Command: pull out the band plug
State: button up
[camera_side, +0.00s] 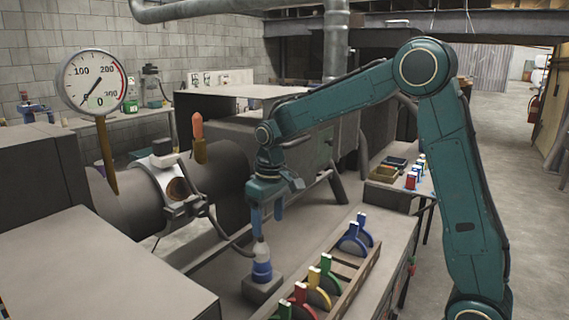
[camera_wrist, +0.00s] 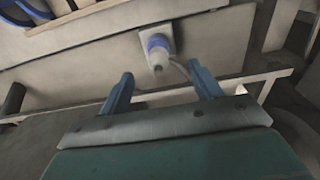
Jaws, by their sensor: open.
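A blue and white plug (camera_side: 262,268), which I take for the band plug, stands upright in a small grey block (camera_side: 256,290) beside the tube. My gripper (camera_side: 267,216) points down just above it, with its blue fingers open and apart. In the wrist view the plug (camera_wrist: 158,46) shows beyond and between the two fingertips (camera_wrist: 160,74), with its pale tip toward me. Nothing is held. A thin cable (camera_wrist: 180,67) runs near the plug. A metal band (camera_side: 172,192) wraps the large grey tube (camera_side: 222,170). Whether a finger touches the plug is hard to tell.
A wooden rack (camera_side: 345,268) with several coloured round-bodied tools stands close to the right of the plug. A dial gauge (camera_side: 92,81) and an orange-handled part (camera_side: 198,130) rise from the tube. Small bins (camera_side: 387,170) sit on the right bench.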

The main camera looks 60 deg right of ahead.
send_over(261, 252)
jog(key=w+d, duration=0.1)
jog(key=shift+g, duration=0.4)
jog(key=f, duration=0.4)
jog(key=shift+d+f, duration=0.2)
jog(key=shift+f, duration=0.2)
